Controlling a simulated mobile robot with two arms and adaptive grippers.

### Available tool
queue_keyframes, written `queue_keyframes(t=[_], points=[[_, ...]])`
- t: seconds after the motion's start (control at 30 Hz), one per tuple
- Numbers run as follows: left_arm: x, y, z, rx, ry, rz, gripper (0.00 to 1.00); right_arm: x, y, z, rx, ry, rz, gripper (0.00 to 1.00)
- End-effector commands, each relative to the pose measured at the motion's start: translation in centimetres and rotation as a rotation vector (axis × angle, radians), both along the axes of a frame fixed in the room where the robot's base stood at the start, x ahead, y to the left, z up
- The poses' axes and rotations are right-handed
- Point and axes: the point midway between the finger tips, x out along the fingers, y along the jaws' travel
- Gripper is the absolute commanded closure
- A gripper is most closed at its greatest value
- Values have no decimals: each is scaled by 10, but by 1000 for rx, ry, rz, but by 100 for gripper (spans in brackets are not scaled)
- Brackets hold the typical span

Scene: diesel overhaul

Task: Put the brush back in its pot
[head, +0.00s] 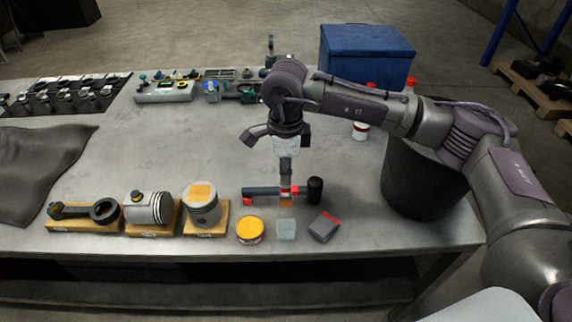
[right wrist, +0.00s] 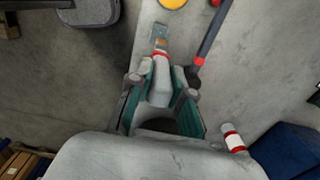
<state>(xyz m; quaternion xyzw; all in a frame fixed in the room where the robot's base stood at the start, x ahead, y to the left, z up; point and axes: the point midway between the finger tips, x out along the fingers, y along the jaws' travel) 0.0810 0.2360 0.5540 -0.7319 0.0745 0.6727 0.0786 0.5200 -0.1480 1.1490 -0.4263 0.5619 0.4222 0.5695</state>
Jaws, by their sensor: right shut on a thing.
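The brush (head: 286,166) hangs roughly upright from my right gripper (head: 277,137), which is shut on its pale grey handle. Its lower part looks red and orange and overlaps the dark bar in the head view. In the right wrist view the handle of the brush (right wrist: 160,82) sits between the fingers of my right gripper (right wrist: 161,90). My left gripper is out of view.
A large black bin (head: 420,185) stands right. Bare table lies left of the gripper.

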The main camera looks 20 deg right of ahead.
Motion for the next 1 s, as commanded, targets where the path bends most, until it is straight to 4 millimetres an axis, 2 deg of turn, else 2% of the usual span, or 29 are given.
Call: queue_keyframes(t=[0.17, 0.53, 0.6, 1.0], points=[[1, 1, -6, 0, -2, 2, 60, -1, 0, -15, -1, 2, 1, 100], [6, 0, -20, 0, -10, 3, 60, -1, 0, -63, -1, 2, 2, 100], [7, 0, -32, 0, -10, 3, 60, 0, 0, -73, 0, 0, 3, 100], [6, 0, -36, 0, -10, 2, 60, -1, 0, -74, 0, 0, 4, 100]])
